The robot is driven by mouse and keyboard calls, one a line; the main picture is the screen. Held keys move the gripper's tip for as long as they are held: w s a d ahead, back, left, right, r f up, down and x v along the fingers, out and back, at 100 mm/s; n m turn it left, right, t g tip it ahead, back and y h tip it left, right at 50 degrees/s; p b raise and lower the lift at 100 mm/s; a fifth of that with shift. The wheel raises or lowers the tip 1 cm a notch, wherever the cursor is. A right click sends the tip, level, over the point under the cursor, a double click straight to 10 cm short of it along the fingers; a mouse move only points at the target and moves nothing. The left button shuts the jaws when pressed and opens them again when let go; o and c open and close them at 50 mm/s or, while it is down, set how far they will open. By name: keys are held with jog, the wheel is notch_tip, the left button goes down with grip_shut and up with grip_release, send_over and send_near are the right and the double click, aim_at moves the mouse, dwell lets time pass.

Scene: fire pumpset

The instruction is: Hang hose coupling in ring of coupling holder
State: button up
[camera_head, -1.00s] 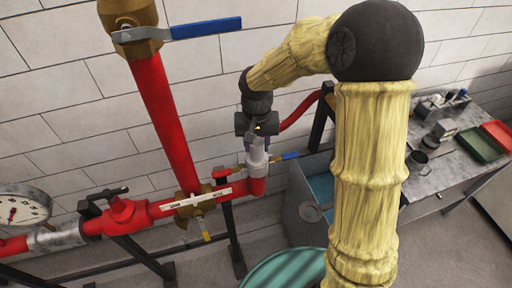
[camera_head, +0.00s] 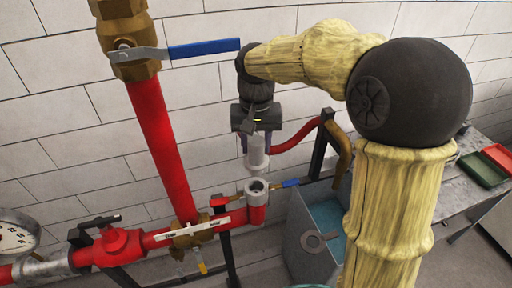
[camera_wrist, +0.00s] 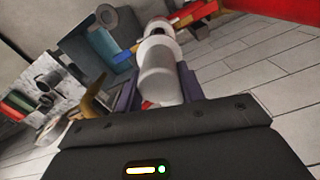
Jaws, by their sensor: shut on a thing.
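The hose coupling (camera_head: 257,160) is a pale grey cylinder, upright between the purple fingers of my gripper (camera_head: 256,142). In the wrist view the coupling (camera_wrist: 160,80) sits between the two fingers, in front of the outlet. A flat grey ring (camera_head: 333,237), which looks like the coupling holder's, sticks out at the side of a grey tank, lower right of the coupling. The ring is empty; it also shows in the wrist view (camera_wrist: 98,14).
The grey tank (camera_head: 304,219) with blue inside stands right of the outlet. A blue-handled valve (camera_head: 205,48) sits on the tall red pipe at left. A dark post (camera_head: 319,145) with a brown hook and a red hose stands behind. A workbench (camera_head: 465,203) is at right.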

dwell(0.4)
jog(key=shift+r+p, duration=2.8)
jog(key=shift+r, duration=0.25)
jog(key=w+d+f+n+b, duration=0.15)
jog(key=w+f+b, duration=0.45)
jog(key=f, duration=0.7)
jog(key=w+d+f+n+b, duration=0.1)
jog(key=w+d+f+b, duration=0.15)
jog(key=w+f, duration=0.85)
jog(key=s+d+f+m+b, duration=0.1)
jog(key=s+d+f, duration=0.2)
jog(key=f, duration=0.7)
jog(key=s+d+f+m, duration=0.1)
jog(key=s+d+f, duration=0.2)
jog(key=d+f, duration=0.3)
notch_tip(320, 180, down, 5)
jog(key=shift+s+d+r+m+b, duration=0.1)
jog(key=shift+s+d+m+b, duration=0.1)
jog(key=shift+m+b, duration=0.2)
